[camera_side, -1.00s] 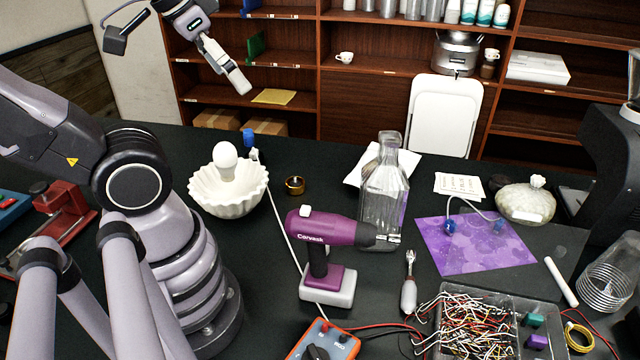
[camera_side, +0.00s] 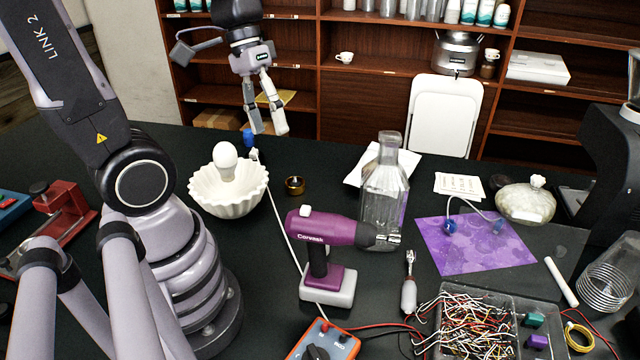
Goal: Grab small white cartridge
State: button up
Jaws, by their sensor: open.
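A slim white cylinder (camera_side: 561,282), the thing here that looks most like the small white cartridge, lies on the black table at the right, apart from my gripper. My gripper (camera_side: 268,131) is open and empty. It points down over the back left of the table, near a small blue-topped part (camera_side: 248,137) with a white piece (camera_side: 254,154) below it. I cannot tell how far above the table the fingertips are.
A white fluted bowl (camera_side: 230,198) holds a bulb (camera_side: 226,160). A purple drill (camera_side: 330,240) and a glass bottle (camera_side: 383,205) stand mid-table. A wire-filled tray (camera_side: 518,300), a purple mat (camera_side: 470,245) and a clear coiled cup (camera_side: 608,280) surround the white cylinder.

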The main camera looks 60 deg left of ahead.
jog(key=w+a+f+n+t+h, duration=0.2)
jog(key=f+n+t, duration=0.1)
jog(key=f+n, duration=0.4)
jog(key=w+a+f+n+t+h, duration=0.2)
jog(key=f+n, duration=0.6)
jog(key=f, duration=0.4)
jog(key=w+a+f+n+t+h, duration=0.2)
jog(key=w+f+n+t, duration=0.1)
jog(key=f+n, duration=0.5)
jog(key=shift+w+a+f+t, duration=0.15)
jog(key=shift+w+a+f, duration=0.1)
jog(key=shift+f, duration=0.35)
jog(key=shift+w+a+f+t, duration=0.15)
jog(key=shift+w+f, duration=0.05)
jog(key=shift+f, duration=0.35)
jog(key=shift+d+f, duration=0.1)
jog(key=shift+f, duration=0.2)
jog(key=x, duration=0.7)
jog(key=shift+w, duration=0.1)
jog(key=shift+c, duration=0.2)
grip_shut()
